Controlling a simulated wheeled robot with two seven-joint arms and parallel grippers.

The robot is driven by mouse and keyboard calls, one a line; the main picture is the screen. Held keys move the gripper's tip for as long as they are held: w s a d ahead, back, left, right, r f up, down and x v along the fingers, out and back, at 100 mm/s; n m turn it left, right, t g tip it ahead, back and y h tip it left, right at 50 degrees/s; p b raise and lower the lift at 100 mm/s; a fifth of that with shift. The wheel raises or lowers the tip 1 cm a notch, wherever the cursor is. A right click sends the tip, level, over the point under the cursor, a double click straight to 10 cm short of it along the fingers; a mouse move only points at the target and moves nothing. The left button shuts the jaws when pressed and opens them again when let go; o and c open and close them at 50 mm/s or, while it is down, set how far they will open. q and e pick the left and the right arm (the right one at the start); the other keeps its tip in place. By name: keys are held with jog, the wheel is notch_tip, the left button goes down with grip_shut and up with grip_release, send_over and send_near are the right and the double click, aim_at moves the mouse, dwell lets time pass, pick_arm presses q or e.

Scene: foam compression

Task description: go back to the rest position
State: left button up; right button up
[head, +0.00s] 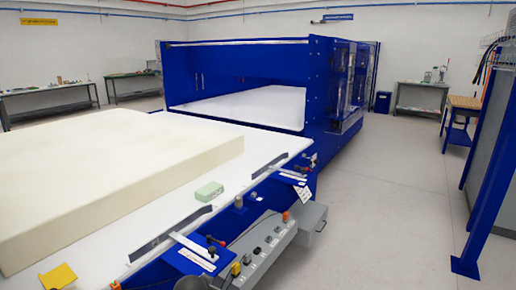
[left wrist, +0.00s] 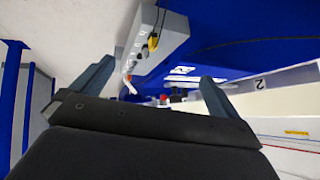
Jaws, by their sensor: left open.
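My left gripper (left wrist: 156,74) shows in the left wrist view with its two fingers spread wide and nothing between them. Beyond the fingers are a grey control box (left wrist: 160,30) with knobs and buttons and blue machine parts. Neither gripper shows in the head view, and my right gripper is in no view. In the head view, a large cream foam block (head: 110,180) lies flat on the white table (head: 100,262) at the left.
A small green box (head: 209,191) and a yellow piece (head: 58,277) lie on the table. The grey control box (head: 262,250) runs along its right edge. A blue press (head: 240,58) stands behind, and a blue post (head: 482,170) at the right. The floor between is clear.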

pick_arm(q)
jog(key=s+f+n+g, duration=0.1)
jog(key=s+f+g, duration=0.1)
jog(key=s+f, duration=0.7)
jog(key=s+f+g, duration=0.2)
jog(key=s+f, duration=0.7)
jog(key=s, duration=0.8)
jog(key=s+f+n+g, duration=0.1)
jog(key=s+f+g, duration=0.2)
jog(key=s+f, duration=0.6)
jog(key=s, duration=0.4)
jog(key=shift+f+n, duration=0.3)
jog(key=shift+f, duration=0.1)
jog(key=shift+c, duration=0.4)
